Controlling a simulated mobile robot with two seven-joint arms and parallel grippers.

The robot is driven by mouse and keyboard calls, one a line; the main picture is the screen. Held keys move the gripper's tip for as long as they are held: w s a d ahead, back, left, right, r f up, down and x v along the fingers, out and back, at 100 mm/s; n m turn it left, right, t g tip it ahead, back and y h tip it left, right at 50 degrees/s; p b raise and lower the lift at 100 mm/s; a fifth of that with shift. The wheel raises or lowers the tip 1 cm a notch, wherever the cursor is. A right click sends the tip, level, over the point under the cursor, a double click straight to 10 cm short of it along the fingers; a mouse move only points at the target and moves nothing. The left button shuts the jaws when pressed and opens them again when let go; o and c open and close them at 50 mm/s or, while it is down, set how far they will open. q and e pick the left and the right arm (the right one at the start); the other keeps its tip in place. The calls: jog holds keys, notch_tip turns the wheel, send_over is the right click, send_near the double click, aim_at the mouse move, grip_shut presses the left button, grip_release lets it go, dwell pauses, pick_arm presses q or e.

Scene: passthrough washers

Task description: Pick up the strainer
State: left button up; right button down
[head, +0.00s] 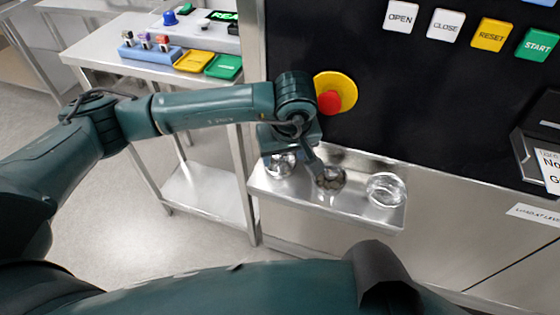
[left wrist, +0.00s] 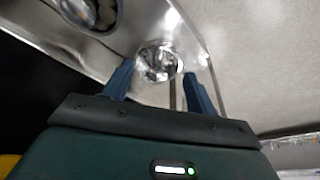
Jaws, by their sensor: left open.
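A steel shelf (head: 350,207) on the machine front holds a row of three round shiny pieces. The left piece (head: 279,165) and the middle piece (head: 330,178) are partly covered by my left gripper (head: 300,168); the right piece (head: 386,189) looks clear and glassy. I cannot tell surely which is the strainer. In the left wrist view my left gripper (left wrist: 157,72) is open. A round shiny piece (left wrist: 160,60) shows between and beyond its blue fingers; contact cannot be told. A second round piece (left wrist: 92,12) shows at the upper left. My right gripper is not in view.
A red knob on a yellow disc (head: 335,93) sits just above the shelf. OPEN, CLOSE, RESET and START buttons (head: 490,35) are on the black panel. A side table (head: 105,45) with a blue rack stands at the left.

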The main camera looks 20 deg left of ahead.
aim_at(280, 161)
pick_arm(q)
jog(key=shift+w+a, duration=0.55)
jog(key=shift+w, duration=0.3)
jog(key=shift+x, duration=1.15)
jog(key=shift+w+a+f, duration=0.2)
jog(key=shift+w+f, duration=0.1)
jog(key=shift+f, duration=0.05)
jog(key=shift+c, duration=0.5)
jog(key=c, duration=1)
jog(key=shift+r, duration=0.1)
